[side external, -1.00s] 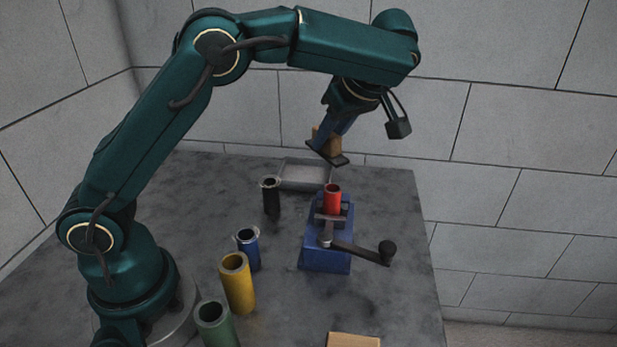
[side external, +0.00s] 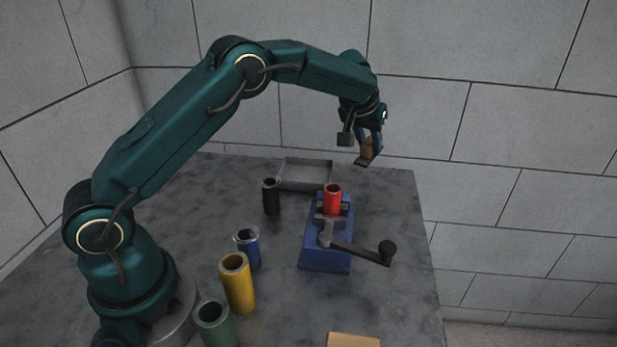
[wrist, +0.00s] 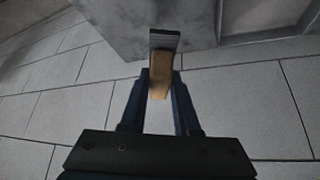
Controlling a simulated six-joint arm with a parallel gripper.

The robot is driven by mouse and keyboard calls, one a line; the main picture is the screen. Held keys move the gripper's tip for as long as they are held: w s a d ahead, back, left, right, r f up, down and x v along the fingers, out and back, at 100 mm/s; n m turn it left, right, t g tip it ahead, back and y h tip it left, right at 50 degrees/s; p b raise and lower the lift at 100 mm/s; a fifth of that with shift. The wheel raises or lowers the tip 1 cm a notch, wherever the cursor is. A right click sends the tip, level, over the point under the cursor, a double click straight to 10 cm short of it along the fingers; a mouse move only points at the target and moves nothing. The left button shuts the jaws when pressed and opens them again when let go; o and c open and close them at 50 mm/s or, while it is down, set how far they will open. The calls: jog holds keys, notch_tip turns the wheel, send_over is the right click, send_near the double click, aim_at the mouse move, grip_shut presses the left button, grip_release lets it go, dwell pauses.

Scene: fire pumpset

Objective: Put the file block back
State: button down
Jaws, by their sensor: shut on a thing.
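The file block, a tan wooden grip (side external: 367,149) with a dark flat plate under it, is in my gripper (side external: 371,143). The blue fingers are shut on the tan part. In the side view it hangs tilted, above and near the far right corner of the table, to the right of the shallow grey tray (side external: 282,176). In the wrist view the block (wrist: 159,86) sits between my fingertips (wrist: 158,78), with its dark ribbed plate pointing toward the table edge. The tray looks empty.
A blue vise (side external: 325,257) holds an upright red tube (side external: 332,200); its crank handle (side external: 362,254) sticks out right. Black (side external: 271,198), blue (side external: 248,250), yellow (side external: 238,287) and green (side external: 216,325) tubes stand to the left. A tan piece (side external: 352,341) lies at the front.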

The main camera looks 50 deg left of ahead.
notch_tip(320, 180, down, 8)
jog(key=shift+a+r, duration=0.1)
jog(key=shift+r, duration=0.1)
dwell(0.3)
jog(key=c, duration=0.6)
grip_release()
jog(key=shift+f, duration=0.15)
jog(key=shift+c, duration=0.2)
